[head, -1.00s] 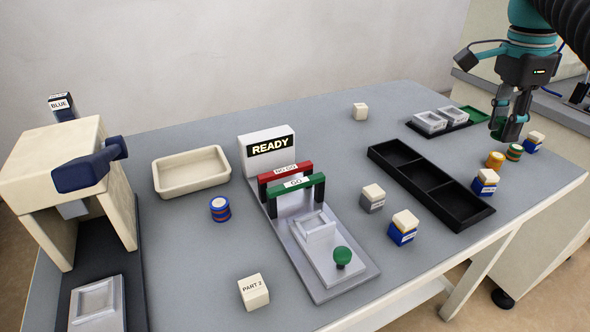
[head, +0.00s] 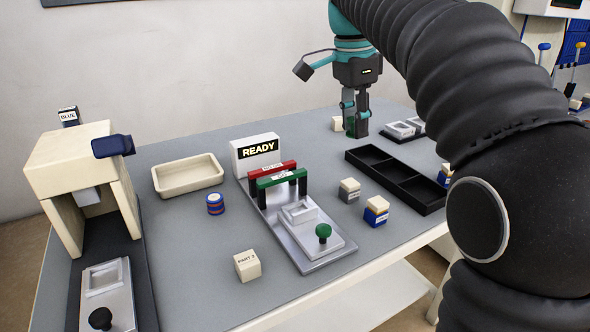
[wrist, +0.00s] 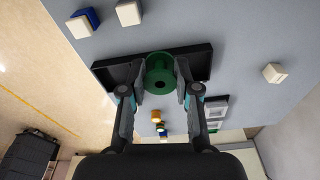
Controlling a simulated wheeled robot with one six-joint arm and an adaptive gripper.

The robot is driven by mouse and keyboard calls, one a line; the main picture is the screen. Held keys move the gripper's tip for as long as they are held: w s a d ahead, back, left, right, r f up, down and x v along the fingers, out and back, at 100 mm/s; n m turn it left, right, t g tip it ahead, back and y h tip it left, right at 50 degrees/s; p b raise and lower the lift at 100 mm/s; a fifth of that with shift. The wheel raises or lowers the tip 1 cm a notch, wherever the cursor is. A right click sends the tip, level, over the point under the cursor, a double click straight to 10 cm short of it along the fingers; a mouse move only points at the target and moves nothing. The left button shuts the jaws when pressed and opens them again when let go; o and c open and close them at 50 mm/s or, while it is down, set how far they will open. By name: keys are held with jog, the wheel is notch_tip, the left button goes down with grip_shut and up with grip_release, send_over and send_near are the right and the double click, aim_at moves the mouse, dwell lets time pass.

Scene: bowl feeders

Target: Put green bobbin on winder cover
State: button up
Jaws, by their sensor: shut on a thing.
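In the head view the bobbin (head: 351,126) shows between the fingertips of my gripper (head: 356,128), near the far edge of the table and raised above the surface by an amount I cannot tell. I cannot make out which thing is the winder cover.
A black three-part tray (head: 372,172) lies near the gripper, with a cream block (head: 337,124) beside it. A READY gauge stand (head: 256,152), cream tray (head: 187,176) and cream press (head: 75,155) stand left. My arm hides the table's right side.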

jog(key=d, duration=0.3)
jog(key=b, duration=0.1)
send_over(309, 179)
jog(key=shift+m, duration=0.4)
notch_tip(309, 179, down, 7)
jog(key=shift+s+a+r, duration=0.1)
jog(key=shift+s+a, duration=0.05)
jog(key=shift+f+b, duration=0.7)
jog(key=shift+f, duration=1.4)
jog(key=shift+f, duration=0.1)
jog(key=o, duration=1)
